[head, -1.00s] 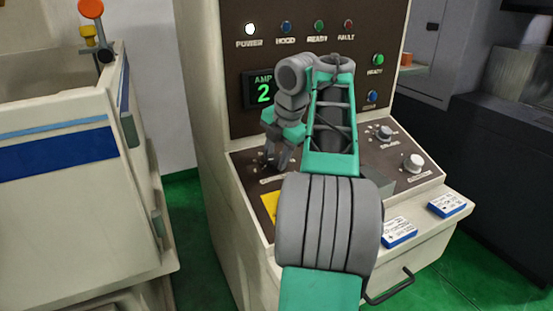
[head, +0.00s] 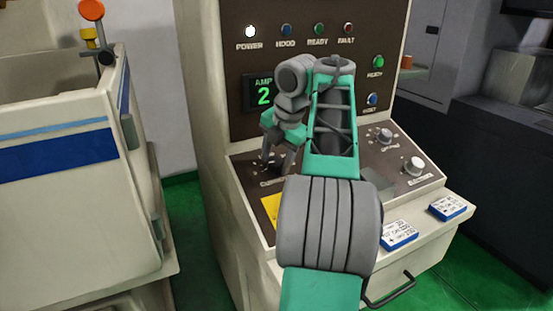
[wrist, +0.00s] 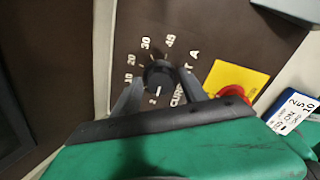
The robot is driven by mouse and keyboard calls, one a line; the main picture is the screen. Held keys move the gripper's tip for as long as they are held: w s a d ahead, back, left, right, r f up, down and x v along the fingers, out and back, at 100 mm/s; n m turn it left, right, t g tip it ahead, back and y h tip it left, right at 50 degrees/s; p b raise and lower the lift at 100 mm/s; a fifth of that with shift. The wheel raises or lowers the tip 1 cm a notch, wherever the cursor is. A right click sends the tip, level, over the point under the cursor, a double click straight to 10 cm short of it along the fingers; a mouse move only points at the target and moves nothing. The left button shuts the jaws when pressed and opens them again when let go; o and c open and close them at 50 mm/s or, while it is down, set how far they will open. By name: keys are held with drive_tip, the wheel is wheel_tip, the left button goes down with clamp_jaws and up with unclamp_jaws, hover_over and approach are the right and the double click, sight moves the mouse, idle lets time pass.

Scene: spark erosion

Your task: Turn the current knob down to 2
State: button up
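The black current knob (wrist: 158,75) is on the brown sloped panel, in the middle of the wrist view. Its white pointer mark faces the 2 on the printed scale. In the head view the knob (head: 271,166) shows partly below the fingers. The green AMP display (head: 263,96) reads 2. My gripper (head: 276,158) is over the knob, its fingers apart. In the wrist view my gripper (wrist: 160,77) has one finger on each side of the knob, with slight gaps; exact contact is hard to tell.
A red button on a yellow plate (wrist: 250,82) is right of the knob in the wrist view. Two other knobs (head: 384,135) (head: 414,165) are at the panel's right. Blue-edged cards (head: 398,233) lie on the front ledge. A cream cabinet (head: 70,200) stands left.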

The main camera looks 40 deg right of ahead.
drive_tip(key=shift+o, duration=0.6)
drive_tip(key=p+v, duration=0.6)
drive_tip(key=v, duration=0.1)
drive_tip(key=shift+r, duration=0.35)
drive_tip(key=shift+s, duration=0.1)
